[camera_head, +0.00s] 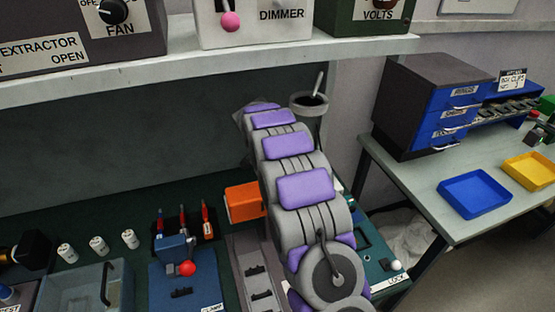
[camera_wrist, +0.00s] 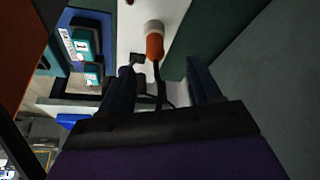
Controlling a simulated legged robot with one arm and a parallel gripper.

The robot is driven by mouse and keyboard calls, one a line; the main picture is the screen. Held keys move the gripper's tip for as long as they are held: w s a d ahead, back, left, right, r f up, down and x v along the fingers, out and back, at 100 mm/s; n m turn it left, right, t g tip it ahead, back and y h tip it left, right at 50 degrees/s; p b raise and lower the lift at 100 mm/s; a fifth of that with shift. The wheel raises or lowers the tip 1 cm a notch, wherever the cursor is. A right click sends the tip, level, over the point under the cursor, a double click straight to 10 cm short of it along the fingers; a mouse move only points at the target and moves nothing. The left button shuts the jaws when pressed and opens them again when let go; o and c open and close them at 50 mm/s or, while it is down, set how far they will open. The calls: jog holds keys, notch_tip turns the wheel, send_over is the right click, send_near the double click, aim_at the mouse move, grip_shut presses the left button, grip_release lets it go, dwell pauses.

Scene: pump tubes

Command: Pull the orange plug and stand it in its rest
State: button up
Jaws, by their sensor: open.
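The orange plug (camera_wrist: 155,46) shows in the wrist view, with a pale grey-white collar at its upper end and a black cable running down from its lower end. The plug lies in front of a white panel (camera_wrist: 127,30). My gripper (camera_wrist: 160,68) is open, with one dark finger on each side of the cable and the plug just beyond the fingertips. Nothing is held. In the head view my arm reaches to the back wall and hides the gripper, and I cannot make out the plug there. I cannot identify the rest in either view.
A shelf (camera_head: 200,62) with control boxes overhangs the bench. A dark cup (camera_head: 309,101) stands right of my arm's far end. An orange block (camera_head: 244,203), upright tools (camera_head: 183,222) and a grey bin (camera_head: 87,288) are left of my arm. A drawer cabinet (camera_head: 405,105) stands right.

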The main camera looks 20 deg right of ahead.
jog(key=d+f, duration=0.2)
jog(key=d+f+b, duration=0.1)
jog(key=d+f, duration=0.1)
jog(key=f, duration=0.1)
jog(key=w+d+f, duration=0.1)
jog(key=d+f, duration=0.1)
jog(key=f, duration=0.1)
jog(key=shift+d+f, duration=0.2)
jog(key=shift+w+a+f+b, duration=0.15)
jog(key=shift+a+f+b, duration=0.1)
jog(key=shift+b, duration=0.05)
jog(key=shift+a+f, duration=0.15)
jog(key=shift+a, duration=0.75)
jog(key=shift+d+f, duration=0.1)
jog(key=shift+d, duration=0.85)
jog(key=shift+c, duration=0.6)
jog(key=shift+d, duration=0.25)
jog(key=shift+c, duration=1.5)
jog(key=shift+a, duration=0.8)
jog(key=c, duration=0.5)
jog(key=shift+c, duration=0.9)
jog(key=o, duration=0.4)
jog(key=shift+d, duration=0.1)
jog(key=shift+w+d, duration=0.1)
jog(key=shift+d, duration=0.15)
jog(key=shift+c, duration=1.2)
grip_shut()
jog(key=shift+a, duration=0.1)
